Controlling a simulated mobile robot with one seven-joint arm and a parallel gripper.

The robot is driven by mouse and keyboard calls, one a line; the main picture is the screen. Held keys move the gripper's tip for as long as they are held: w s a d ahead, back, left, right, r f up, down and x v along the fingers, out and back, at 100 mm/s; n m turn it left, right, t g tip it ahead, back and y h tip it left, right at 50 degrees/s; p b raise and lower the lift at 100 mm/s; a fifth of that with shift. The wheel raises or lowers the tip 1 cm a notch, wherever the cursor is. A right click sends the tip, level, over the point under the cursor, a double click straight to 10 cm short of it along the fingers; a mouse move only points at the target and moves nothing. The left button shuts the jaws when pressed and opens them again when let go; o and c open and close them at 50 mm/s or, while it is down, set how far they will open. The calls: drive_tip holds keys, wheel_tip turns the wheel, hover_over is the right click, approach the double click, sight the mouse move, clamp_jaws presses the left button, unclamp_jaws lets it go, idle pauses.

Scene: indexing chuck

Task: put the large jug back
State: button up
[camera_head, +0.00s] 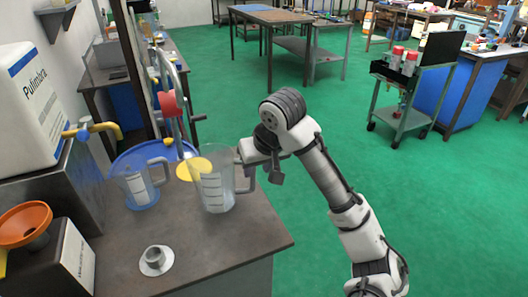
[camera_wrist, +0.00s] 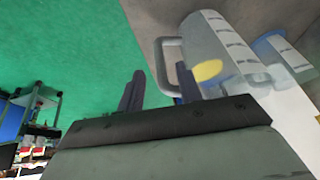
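The large jug (camera_head: 212,187), clear with graduation marks, stands upright on the dark bench top near its right edge. Its handle faces right, towards my gripper (camera_head: 262,170). In the wrist view the jug (camera_wrist: 222,45) fills the upper right, with its handle (camera_wrist: 162,62) just beyond the fingers. My gripper (camera_wrist: 160,90) is open, its two dark fingers apart. The handle appears ahead of or between the fingertips; I cannot tell whether they touch it. A smaller clear jug (camera_head: 137,190) with a white label stands to the left, and also shows in the wrist view (camera_wrist: 280,55).
A metal flanged fitting (camera_head: 155,261) sits at the bench front. An orange funnel (camera_head: 25,223) and a white container (camera_head: 32,105) are at left. Green floor lies open to the right.

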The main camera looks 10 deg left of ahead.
drive_tip(key=v, duration=0.8)
drive_tip(key=shift+r, duration=0.15)
